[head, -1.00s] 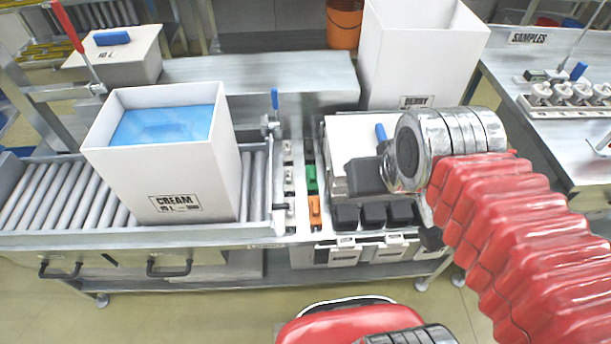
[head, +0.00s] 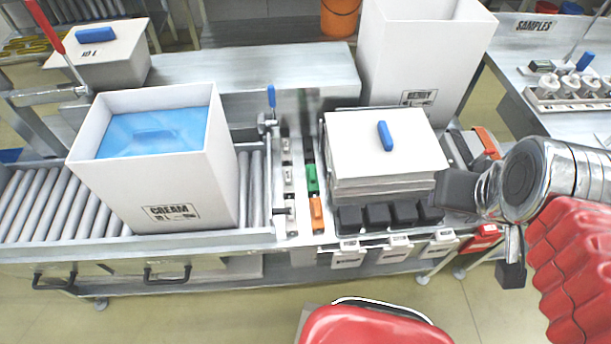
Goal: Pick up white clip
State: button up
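Several white clips (head: 289,173) sit in the left column of a narrow rack between the roller conveyor and the lidded stack. A green clip (head: 312,178) and an orange clip (head: 316,214) are in the column beside them. My gripper (head: 483,231) is at the right, right of the lidded stack and well away from the rack. Its two dark fingers stand apart with nothing seen between them. The white clips are in plain view, though small.
A white CREAM box (head: 178,195) with blue lining stands on the rollers (head: 60,200). A white lid with a blue handle (head: 388,145) tops the stack right of the rack. Black blocks (head: 390,214) line its front. A tall white box (head: 415,45) stands behind.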

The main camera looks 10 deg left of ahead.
aim_at(288, 178)
jog(key=z, duration=0.15)
jog(key=k, duration=1.4)
jog(key=u, duration=1.2)
jog(key=i, duration=1)
jog(key=u, duration=0.05)
